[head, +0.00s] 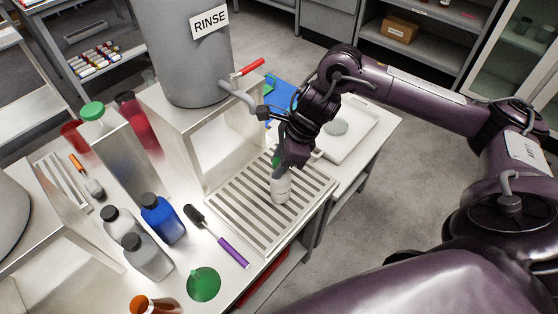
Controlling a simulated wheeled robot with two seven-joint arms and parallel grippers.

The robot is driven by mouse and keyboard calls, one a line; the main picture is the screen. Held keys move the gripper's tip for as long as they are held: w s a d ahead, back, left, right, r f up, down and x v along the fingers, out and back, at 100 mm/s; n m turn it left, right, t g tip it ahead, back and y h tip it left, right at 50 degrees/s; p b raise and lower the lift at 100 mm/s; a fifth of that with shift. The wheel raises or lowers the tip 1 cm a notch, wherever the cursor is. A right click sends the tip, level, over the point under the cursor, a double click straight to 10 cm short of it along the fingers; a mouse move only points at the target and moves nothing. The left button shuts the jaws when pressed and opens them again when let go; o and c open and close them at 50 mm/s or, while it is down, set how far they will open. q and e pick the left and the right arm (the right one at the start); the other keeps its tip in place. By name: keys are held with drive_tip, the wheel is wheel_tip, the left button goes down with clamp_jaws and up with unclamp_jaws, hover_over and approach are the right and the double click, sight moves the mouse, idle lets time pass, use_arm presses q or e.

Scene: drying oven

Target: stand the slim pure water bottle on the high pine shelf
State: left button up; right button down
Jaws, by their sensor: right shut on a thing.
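My right gripper (287,162) is shut on a slim pale bottle (281,190) with some green near its top. It looks like the pure water bottle, but I cannot read a label. The gripper hides most of its upper part. The bottle is upright over the slatted metal drain rack (235,212); I cannot tell whether its base touches the slats. I do not make out a pine shelf in this view. My left gripper is not in view.
A grey RINSE tank (185,55) on a pale stand, with a red-handled tap (250,67), is close behind the gripper. A white tray (352,130) stands right.

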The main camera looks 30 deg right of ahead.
drive_tip(key=c, duration=1)
unclamp_jaws()
